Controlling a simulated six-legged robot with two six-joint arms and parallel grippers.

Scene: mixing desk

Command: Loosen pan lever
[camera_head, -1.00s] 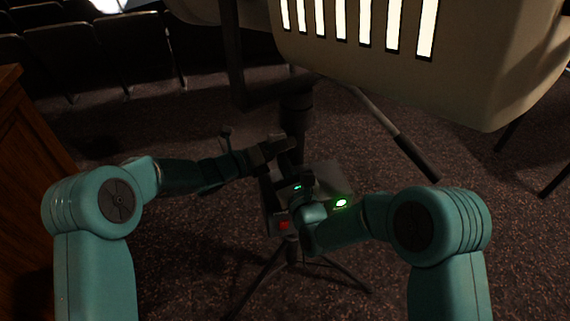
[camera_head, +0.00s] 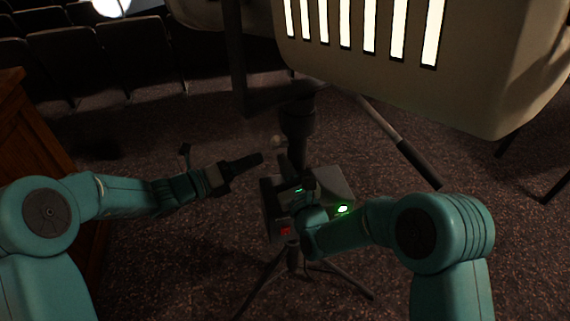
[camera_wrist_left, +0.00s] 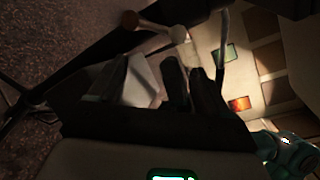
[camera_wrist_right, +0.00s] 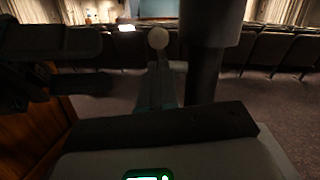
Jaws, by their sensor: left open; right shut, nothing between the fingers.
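The pan lever shows as a pale round knob (camera_head: 277,141) beside the dark column under the lamp head. In the right wrist view the knob (camera_wrist_right: 158,38) stands just above my right fingertips; whether they touch is unclear. My right gripper (camera_head: 287,165) is shut and empty, close to the column. My left gripper (camera_head: 258,159) is open and empty, left of the column and apart from the knob in the head view. In the left wrist view its fingers (camera_wrist_left: 192,80) appear below a short bar with rounded ends (camera_wrist_left: 178,33).
The large slotted lamp head (camera_head: 470,90) hangs over the workspace. A handle (camera_head: 415,160) slopes down at right. Tripod legs (camera_head: 345,282) spread below a grey box (camera_head: 338,182). A wooden cabinet (camera_head: 30,130) stands at left, with seats (camera_head: 130,60) behind. Carpet left of the column is open.

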